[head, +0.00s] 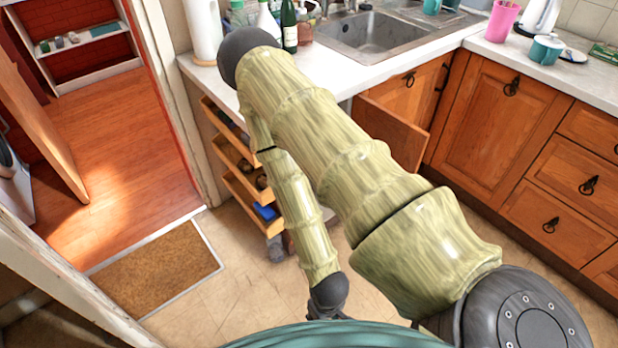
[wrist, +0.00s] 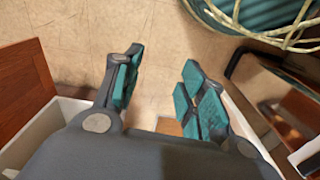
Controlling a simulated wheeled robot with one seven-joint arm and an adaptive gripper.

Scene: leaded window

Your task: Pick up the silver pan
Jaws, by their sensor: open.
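I cannot make out a silver pan in either view. My gripper (wrist: 160,88) is in the wrist view, with its two teal-padded fingers apart and nothing between them. Pale floor shows beyond the fingertips. In the head view my arm covers the middle of the scene, and I cannot make out the fingers there.
Several open drawers (head: 246,190) stick out below the counter (head: 412,42); one holds a blue item (head: 266,212). A cabinet door (head: 389,132) stands open under the sink (head: 366,32). A doormat (head: 160,268) lies at the doorway. Tiled floor (head: 222,288) is clear beside it.

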